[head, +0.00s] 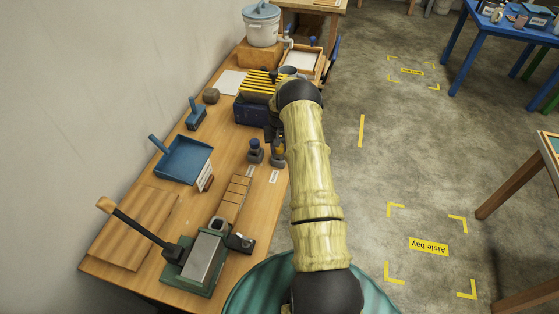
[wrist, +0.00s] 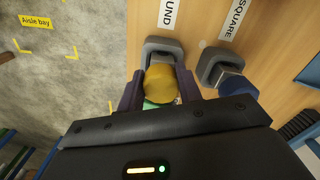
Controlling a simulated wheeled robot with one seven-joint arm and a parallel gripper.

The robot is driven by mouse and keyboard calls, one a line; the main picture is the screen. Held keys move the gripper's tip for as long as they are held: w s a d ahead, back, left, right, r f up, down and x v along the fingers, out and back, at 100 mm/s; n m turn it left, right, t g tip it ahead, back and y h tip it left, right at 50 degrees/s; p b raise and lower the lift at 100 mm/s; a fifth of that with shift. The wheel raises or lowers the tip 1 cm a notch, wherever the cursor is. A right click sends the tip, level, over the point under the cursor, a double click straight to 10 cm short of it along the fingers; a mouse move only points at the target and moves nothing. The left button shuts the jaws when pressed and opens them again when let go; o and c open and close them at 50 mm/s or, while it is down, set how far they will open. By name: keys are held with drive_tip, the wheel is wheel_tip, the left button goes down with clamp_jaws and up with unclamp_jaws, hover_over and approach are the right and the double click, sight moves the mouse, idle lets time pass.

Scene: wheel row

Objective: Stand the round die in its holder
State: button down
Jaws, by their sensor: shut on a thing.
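The round die (wrist: 160,83) shows as a yellow cylinder in the wrist view. My gripper (wrist: 160,92) is shut on it, one finger on each side. A grey holder (wrist: 163,47) with a label ending in "UND" lies right behind the die. The die overlaps this holder, and its lower end is hidden, so I cannot tell whether it is seated. In the head view a bit of yellow (head: 278,148) shows over the right holder (head: 279,161), beside my arm, which hides the gripper.
A second holder (wrist: 213,62), labelled "SQUARE", has a blue-topped die (wrist: 238,85) in it, close by the gripper. The workbench also bears a blue dustpan-like tray (head: 183,160), a lever press (head: 205,258) and a yellow-striped rack (head: 258,85).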

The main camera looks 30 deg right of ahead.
drive_tip(key=shift+c, duration=0.3)
unclamp_jaws()
idle(0.5)
drive_tip(key=shift+o, duration=0.3)
